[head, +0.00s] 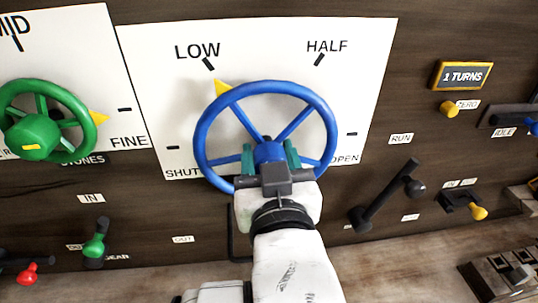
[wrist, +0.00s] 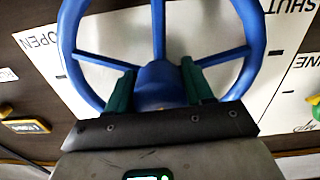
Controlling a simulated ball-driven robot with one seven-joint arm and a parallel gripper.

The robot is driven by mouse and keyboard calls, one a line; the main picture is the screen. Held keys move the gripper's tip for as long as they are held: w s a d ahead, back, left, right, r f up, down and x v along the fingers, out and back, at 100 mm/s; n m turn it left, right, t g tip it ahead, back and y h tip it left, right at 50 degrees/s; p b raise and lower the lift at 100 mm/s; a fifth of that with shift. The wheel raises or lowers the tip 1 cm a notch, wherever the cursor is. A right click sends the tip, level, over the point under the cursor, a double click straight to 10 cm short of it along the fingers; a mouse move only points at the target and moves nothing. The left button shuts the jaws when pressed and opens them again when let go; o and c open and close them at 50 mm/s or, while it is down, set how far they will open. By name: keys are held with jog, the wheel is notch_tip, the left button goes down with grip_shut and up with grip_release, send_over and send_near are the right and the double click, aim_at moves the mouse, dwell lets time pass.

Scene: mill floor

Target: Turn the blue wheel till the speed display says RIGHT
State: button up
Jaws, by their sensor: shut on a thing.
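The blue wheel (head: 295,123) is mounted on a white dial plate (head: 355,60) in the head view. Its yellow pointer (head: 222,87) sits at the upper left, just beside the LOW mark. The plate also reads SHUT, HALF and OPEN. My gripper (head: 270,151) is at the wheel's centre, with its teal fingers shut on the hub from both sides. The wrist view shows the same hub (wrist: 158,84) between the fingers. No display reading a speed word is visible in either view.
A green wheel (head: 35,138) is on the left, its yellow pointer near FINE. A display (head: 464,76) at the right reads 1 TURNS, above a yellow knob (head: 449,109). A black lever (head: 386,195) stands right of my gripper. Green (head: 94,245) and red (head: 28,273) handles are lower left.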

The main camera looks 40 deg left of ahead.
jog(key=shift+m, duration=0.4)
jog(key=m+b, duration=0.2)
jog(key=m, duration=0.3)
jog(key=m+b, duration=0.1)
jog(key=m, duration=0.4)
jog(key=shift+m, duration=0.4)
dwell(0.4)
jog(key=o, duration=1)
jog(key=b+v, duration=0.1)
jog(key=v, duration=0.9)
jog(key=shift+s+d+r, duration=0.1)
jog(key=shift+s+d, duration=0.15)
